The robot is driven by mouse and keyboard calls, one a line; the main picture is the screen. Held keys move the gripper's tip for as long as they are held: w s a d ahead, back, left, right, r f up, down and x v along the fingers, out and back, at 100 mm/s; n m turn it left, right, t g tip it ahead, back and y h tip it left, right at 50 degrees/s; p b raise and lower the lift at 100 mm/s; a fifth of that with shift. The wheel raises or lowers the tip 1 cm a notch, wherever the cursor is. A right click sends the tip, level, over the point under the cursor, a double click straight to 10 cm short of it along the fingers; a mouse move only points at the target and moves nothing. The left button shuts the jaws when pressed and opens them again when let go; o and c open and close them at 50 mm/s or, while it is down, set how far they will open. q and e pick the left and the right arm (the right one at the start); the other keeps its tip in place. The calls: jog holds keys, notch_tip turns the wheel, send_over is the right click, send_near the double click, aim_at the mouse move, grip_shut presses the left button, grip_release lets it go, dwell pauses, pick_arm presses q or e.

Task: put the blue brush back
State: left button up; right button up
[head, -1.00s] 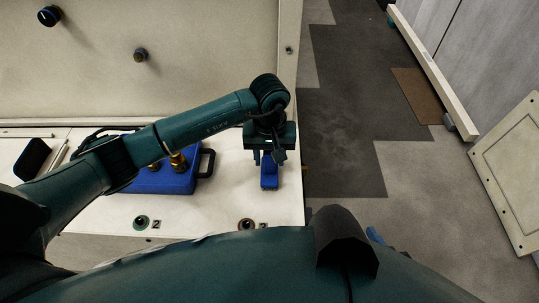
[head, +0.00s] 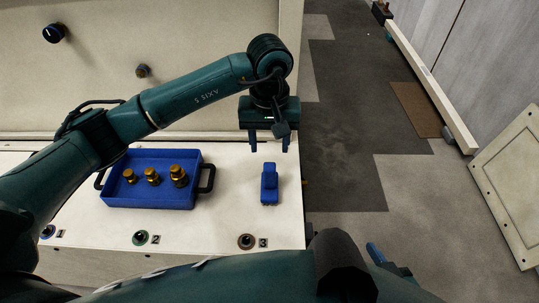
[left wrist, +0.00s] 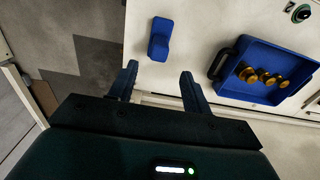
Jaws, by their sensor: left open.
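The blue brush (head: 269,184) lies on the white bench top near its right edge, to the right of the blue tray. It also shows in the left wrist view (left wrist: 160,39), just beyond my fingertips. My left gripper (head: 268,148) is open and empty, above and behind the brush, apart from it. Its two spread fingers show in the left wrist view (left wrist: 158,72) with nothing between them.
The blue tray (head: 150,204) with black handles holds 3 brass fittings (head: 152,177). A panel with a dark knob (head: 54,33) stands behind. Bench top around the brush is clear.

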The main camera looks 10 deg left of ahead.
pick_arm(q)
jog(key=shift+r, duration=0.45)
jog(key=shift+s+d, duration=0.2)
jog(key=shift+d, duration=0.05)
jog(key=s+d+n+g+h, duration=0.5)
jog(key=s+d+h, duration=0.6)
jog(key=s+d, duration=0.25)
jog(key=s+d+r+n+h, duration=0.2)
jog(key=d+r+n+h, duration=0.2)
jog(key=r+n+h, duration=0.35)
jog(key=w+a+r+n+t+h, duration=0.1)
jog(key=w+a+n+t+h, duration=0.15)
jog(key=n+t, duration=0.7)
jog(key=w+a+r+n+t+h, duration=0.15)
jog(key=w+a+n+t, duration=0.35)
jog(key=n, duration=0.8)
jog(key=a+f+n+t+y, duration=0.6)
jog(key=n+t+y, duration=0.4)
jog(key=n, duration=0.7)
jog(key=s+a+f+n+g+y, duration=0.2)
jog(key=f+n, duration=0.3)
jog(key=s+a+f+n+g+y, duration=0.3)
jog(key=f+n, duration=0.2)
jog(key=s+a+f+n+g+y, duration=0.2)
jog(key=f+n+y, duration=0.1)
jog(key=f+n, duration=0.2)
jog(key=shift+s+a+f+n, duration=0.3)
jog(key=shift+a+f, duration=0.05)
jog(key=shift+a, duration=0.05)
